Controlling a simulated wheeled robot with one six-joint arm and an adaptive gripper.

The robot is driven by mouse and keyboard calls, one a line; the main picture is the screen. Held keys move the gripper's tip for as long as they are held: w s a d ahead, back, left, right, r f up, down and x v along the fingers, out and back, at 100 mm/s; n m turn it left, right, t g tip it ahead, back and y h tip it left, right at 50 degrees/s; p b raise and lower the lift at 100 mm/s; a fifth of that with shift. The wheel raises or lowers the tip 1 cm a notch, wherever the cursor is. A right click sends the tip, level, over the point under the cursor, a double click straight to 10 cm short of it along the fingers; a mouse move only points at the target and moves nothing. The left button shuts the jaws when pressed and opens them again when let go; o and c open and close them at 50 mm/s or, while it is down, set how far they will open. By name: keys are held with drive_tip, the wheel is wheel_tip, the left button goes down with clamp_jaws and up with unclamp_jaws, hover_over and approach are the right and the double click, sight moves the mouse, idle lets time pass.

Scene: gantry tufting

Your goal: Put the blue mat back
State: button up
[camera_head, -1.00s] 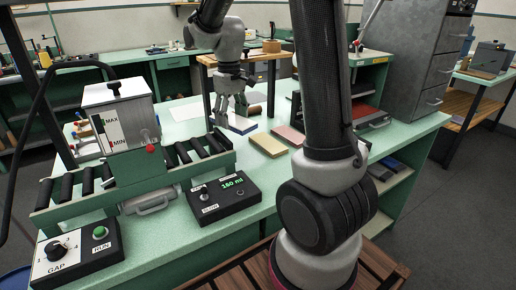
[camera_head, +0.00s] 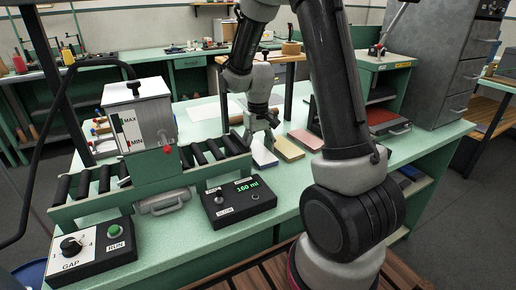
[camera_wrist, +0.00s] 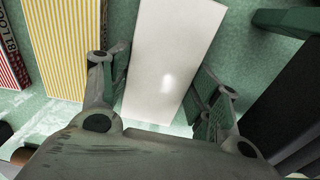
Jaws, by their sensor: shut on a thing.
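The blue mat (camera_head: 264,155) is a flat slab with a pale top and a blue edge, at the bench middle in the head view. It lies beside the yellow mat (camera_head: 289,149), on its left, roughly lined up with it. My gripper (camera_head: 264,138) points down at the blue mat's far end, shut on it. In the wrist view the slab's pale, shiny top (camera_wrist: 166,65) shows between my two fingers (camera_wrist: 160,100). I cannot tell whether its underside touches the bench.
A pinkish red mat (camera_head: 306,139) lies right of the yellow mat. A roller stand with a tank (camera_head: 140,125) stands left of my gripper. A control box reading 160 ml (camera_head: 238,202) is in front. A red-topped tray (camera_head: 388,124) is farther right. Green bench top is clear in front of the mats.

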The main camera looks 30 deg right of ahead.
sight(258, 151)
drive_tip(key=o, duration=0.8)
drive_tip(key=shift+f, duration=0.1)
wheel_tip(258, 151, up, 12)
drive_tip(key=s+r+t, duration=0.1)
drive_tip(key=s+r, duration=0.2)
drive_tip(key=s, duration=0.4)
drive_tip(key=s+r+t, duration=0.2)
drive_tip(key=s+r, duration=0.1)
drive_tip(key=s, duration=0.5)
drive_tip(key=s+d+r+t, duration=0.1)
drive_tip(key=s+r, duration=0.2)
drive_tip(key=s, duration=0.5)
